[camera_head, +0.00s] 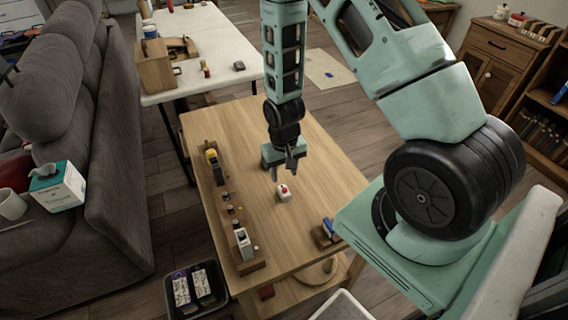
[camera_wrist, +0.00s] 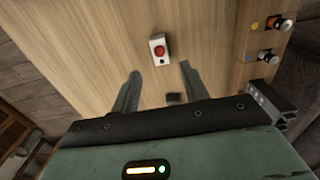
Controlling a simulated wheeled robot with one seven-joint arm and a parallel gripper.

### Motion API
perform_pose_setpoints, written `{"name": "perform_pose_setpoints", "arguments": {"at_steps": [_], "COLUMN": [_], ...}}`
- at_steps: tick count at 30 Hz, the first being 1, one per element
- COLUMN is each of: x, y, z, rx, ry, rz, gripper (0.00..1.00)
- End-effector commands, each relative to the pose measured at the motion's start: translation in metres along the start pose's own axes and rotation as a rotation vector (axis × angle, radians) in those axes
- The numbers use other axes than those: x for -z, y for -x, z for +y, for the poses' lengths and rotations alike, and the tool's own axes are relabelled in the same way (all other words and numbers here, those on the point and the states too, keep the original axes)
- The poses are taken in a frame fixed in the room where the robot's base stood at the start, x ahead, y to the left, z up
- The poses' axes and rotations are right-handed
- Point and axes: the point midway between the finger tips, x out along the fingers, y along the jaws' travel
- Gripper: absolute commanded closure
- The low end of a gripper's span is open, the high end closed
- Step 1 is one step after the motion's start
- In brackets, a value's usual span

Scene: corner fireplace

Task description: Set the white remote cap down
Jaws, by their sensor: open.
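The white remote cap (camera_head: 283,196), a small white block with a red button on top, rests on the bare middle of the wooden table (camera_head: 325,180). It also shows in the wrist view (camera_wrist: 157,58), just beyond my fingertips. My gripper (camera_head: 284,172) points down close to the cap, and in the wrist view its two fingers (camera_wrist: 159,73) are spread apart with nothing between their tips. The fingers look clear of the cap; the exact height above the table is hard to tell.
A long wooden rack (camera_head: 217,181) with a yellow-and-black item (camera_head: 214,160) and a white item (camera_head: 243,243) lies along the table's left side. A blue item (camera_head: 328,225) sits near the front right edge. A grey sofa (camera_head: 120,140) stands left.

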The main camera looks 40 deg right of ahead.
Motion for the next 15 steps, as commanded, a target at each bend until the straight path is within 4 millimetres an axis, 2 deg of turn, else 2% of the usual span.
{"name": "perform_pose_setpoints", "arguments": {"at_steps": [4,11,13,15], "x": [0.001,0.0,-0.002,-0.009], "y": [0.021,0.039,0.051,0.07], "z": [0.0,-0.004,-0.016,-0.038], "rx": [0.001,0.003,0.012,0.028], "ry": [-0.001,0.008,0.038,0.097], "rz": [0.004,0.001,0.005,0.007], "gripper": [0.55,0.55,0.55,0.55]}}
